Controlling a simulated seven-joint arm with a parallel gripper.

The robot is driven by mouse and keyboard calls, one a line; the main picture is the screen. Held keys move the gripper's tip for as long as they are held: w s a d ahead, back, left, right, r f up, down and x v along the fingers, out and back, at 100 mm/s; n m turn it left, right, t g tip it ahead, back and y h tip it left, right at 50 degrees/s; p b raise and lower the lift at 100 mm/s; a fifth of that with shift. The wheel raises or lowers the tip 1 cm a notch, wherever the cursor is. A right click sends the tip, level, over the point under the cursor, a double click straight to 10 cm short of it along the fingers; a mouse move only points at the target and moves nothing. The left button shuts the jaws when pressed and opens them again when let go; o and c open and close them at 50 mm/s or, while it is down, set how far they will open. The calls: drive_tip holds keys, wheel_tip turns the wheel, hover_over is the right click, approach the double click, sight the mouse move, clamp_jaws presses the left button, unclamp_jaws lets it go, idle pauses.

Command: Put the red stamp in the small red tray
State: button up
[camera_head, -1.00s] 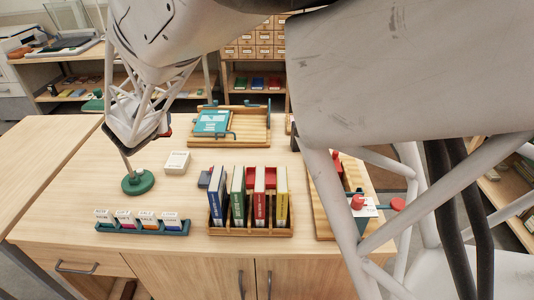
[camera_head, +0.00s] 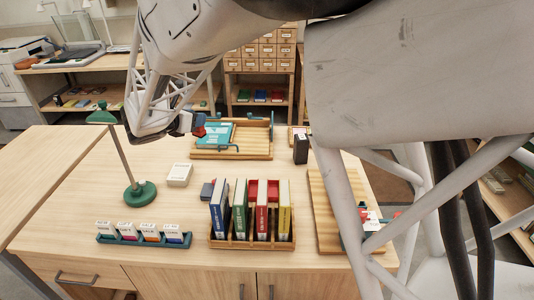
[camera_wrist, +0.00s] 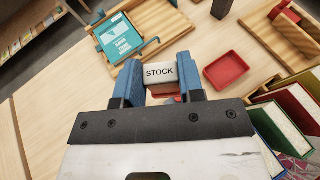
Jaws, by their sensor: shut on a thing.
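My gripper (camera_wrist: 158,84) is shut on the red stamp. In the wrist view the stamp (camera_wrist: 160,74) shows a pale face lettered "STOCK" between the blue fingers, with red below it. In the head view my gripper (camera_head: 187,124) is raised over the back left of the desk, with a bit of red at its tip. The small red tray (camera_wrist: 227,69) looks empty in the wrist view, a little right of the gripper and apart from it. In the head view the tray (camera_head: 273,188) is mostly hidden behind the upright books.
A rack of upright books (camera_head: 251,244) stands in front of the tray. A wooden tray with a teal book (camera_head: 215,135) lies behind. A green lamp (camera_head: 140,193), a white box (camera_head: 179,174) and a row of labelled blocks (camera_head: 144,240) are at left. A dark upright block (camera_head: 301,149) stands right.

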drive_tip(key=s+d+f+m+g+y, duration=0.2)
drive_tip(key=d+f+m+g, duration=0.1)
drive_tip(key=d+m+g, duration=0.6)
drive_tip(key=s+d+f+m+g+y, duration=0.2)
drive_tip(key=d+m+g, duration=0.7)
drive_tip(key=m+g, duration=0.7)
wheel_tip(320, 180, down, 3)
drive_tip(key=m+y, duration=0.1)
drive_tip(key=m, duration=0.2)
drive_tip(key=shift+s+d+r+m, duration=0.2)
drive_tip(key=shift+s+d+m, duration=0.1)
drive_tip(key=shift+s+d, duration=0.1)
drive_tip(key=shift+m, duration=0.3)
